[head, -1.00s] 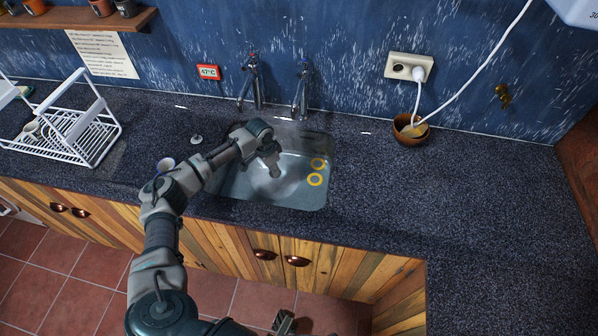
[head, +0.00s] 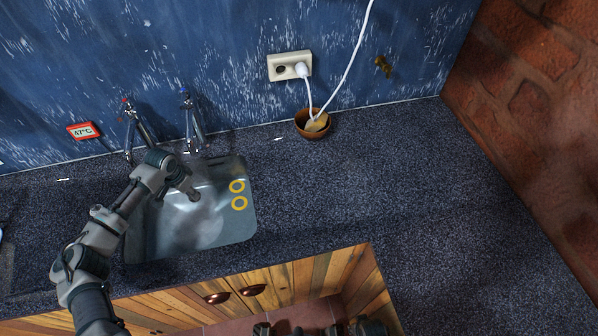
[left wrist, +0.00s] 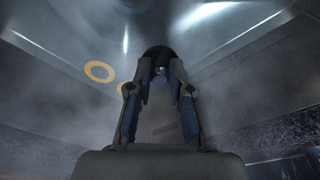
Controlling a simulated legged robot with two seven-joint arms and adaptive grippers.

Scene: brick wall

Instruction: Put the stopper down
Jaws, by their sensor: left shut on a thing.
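My left gripper (head: 193,195) hangs over the metal sink (head: 225,232), pointing down into its basin. In the left wrist view the gripper (left wrist: 160,75) is shut on a dark rounded thing, which looks like the stopper (left wrist: 158,53). The stopper cannot be made out in the head view. Whether it touches the sink floor cannot be told. Two yellow rings, the upper ring (head: 237,186) and the lower ring (head: 239,204), lie in the sink to the right of the gripper.
Two taps, the left tap (head: 137,130) and the right tap (head: 192,125), stand behind the sink. A brown bowl (head: 313,129) with a sponge stands on the dark counter (head: 350,185), under a socket (head: 289,66) with a white cable. The counter right of the sink is clear.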

